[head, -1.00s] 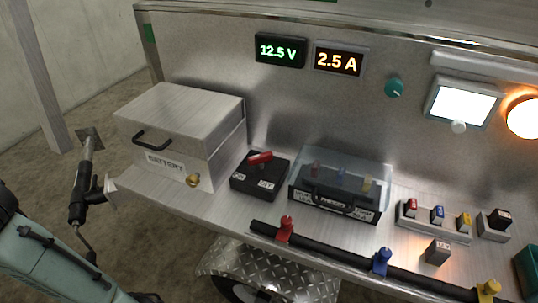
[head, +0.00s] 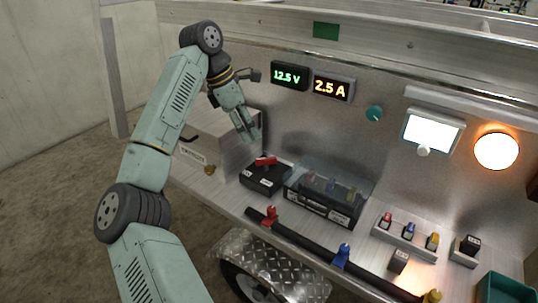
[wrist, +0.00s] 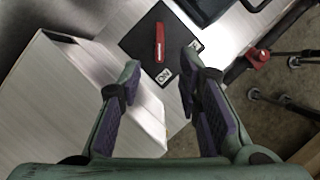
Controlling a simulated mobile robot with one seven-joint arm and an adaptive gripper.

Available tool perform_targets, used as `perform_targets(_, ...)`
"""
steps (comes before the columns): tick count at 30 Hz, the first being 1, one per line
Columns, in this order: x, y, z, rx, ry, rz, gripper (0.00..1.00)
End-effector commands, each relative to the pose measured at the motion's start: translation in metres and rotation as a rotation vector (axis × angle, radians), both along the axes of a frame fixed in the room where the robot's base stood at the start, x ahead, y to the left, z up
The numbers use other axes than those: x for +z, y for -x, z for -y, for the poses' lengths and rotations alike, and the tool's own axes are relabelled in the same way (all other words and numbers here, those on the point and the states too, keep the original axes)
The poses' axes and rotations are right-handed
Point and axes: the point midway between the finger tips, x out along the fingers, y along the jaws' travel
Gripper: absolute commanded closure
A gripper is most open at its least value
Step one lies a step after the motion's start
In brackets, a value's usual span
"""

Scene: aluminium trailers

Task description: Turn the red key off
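The red key (head: 265,160) sits on top of a black switch box (head: 262,179) on the trailer's shelf. In the wrist view the red key (wrist: 160,42) lies with one end pointing at the ON label (wrist: 163,76). The OFF label (wrist: 195,47) is to the right of that. My gripper (head: 251,137) is open and empty, fingers pointing down, above and slightly left of the switch box in the head view. In the wrist view the key shows beyond the gap between my fingertips (wrist: 160,68), apart from both.
A metal battery box (head: 222,135) stands left of the switch box, partly behind my arm. A clear-lidded fuse case (head: 330,190) stands close on the right. A black bar with coloured clamps (head: 300,243) runs along the front edge. Displays (head: 290,75) are on the wall behind.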

Motion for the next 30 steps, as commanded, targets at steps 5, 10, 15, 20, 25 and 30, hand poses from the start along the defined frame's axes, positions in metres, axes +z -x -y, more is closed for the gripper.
perform_targets(5, -0.029, -0.001, 0.013, -0.004, 0.008, -0.003, 0.68)
perform_targets(10, -0.058, -0.003, 0.026, -0.004, 0.009, -0.001, 0.68)
perform_targets(15, -0.080, -0.004, 0.036, -0.004, 0.010, 0.000, 0.68)
perform_targets(20, -0.090, -0.005, 0.040, -0.002, 0.009, 0.001, 0.68)
perform_targets(25, -0.092, -0.006, 0.040, -0.002, 0.009, 0.002, 0.68)
perform_targets(30, -0.092, -0.006, 0.040, -0.002, 0.009, 0.002, 0.72)
